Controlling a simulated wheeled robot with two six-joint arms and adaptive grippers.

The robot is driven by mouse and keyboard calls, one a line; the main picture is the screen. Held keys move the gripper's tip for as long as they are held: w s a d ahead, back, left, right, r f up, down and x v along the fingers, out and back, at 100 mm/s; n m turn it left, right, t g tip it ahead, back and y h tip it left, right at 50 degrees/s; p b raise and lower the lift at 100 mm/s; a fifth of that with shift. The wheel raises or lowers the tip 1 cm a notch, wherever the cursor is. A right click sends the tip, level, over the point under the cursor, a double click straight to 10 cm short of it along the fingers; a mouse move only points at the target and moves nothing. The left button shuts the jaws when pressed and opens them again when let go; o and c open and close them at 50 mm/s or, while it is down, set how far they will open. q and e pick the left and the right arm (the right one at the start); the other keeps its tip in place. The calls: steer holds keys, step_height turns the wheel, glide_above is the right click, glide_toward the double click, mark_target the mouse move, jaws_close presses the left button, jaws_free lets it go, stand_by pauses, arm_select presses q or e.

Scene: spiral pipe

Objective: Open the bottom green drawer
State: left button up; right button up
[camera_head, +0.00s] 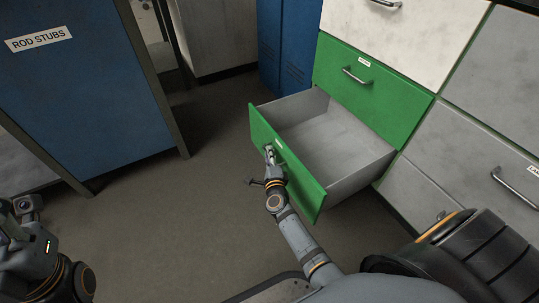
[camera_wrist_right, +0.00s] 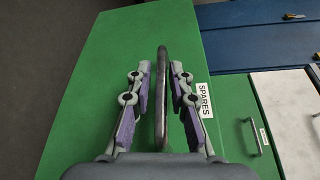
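The bottom green drawer (camera_head: 289,163) is pulled well out of the cabinet, and its bare grey inside shows. My right gripper (camera_head: 269,152) is at the handle on the drawer's front. In the right wrist view, the dark handle bar (camera_wrist_right: 162,95) stands between the two fingers with purple pads. A gap shows on both sides of the bar, so the fingers are open around it. A "SPARES" label (camera_wrist_right: 203,100) is on the green front beside the handle. Part of my left arm shows at the lower left of the head view; its fingers cannot be made out.
Another green drawer (camera_head: 372,88), shut, is above the open one, with a white drawer (camera_head: 391,35) over it. Grey drawers (camera_head: 499,165) stand to the right. A blue "ROD STUBS" cabinet (camera_head: 82,95) is at left. The floor (camera_head: 190,200) between is clear.

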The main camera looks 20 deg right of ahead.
steer(key=shift+o, duration=0.6)
steer(key=v, duration=0.7)
steer(key=shift+s, duration=0.25)
steer(key=shift+r, duration=0.15)
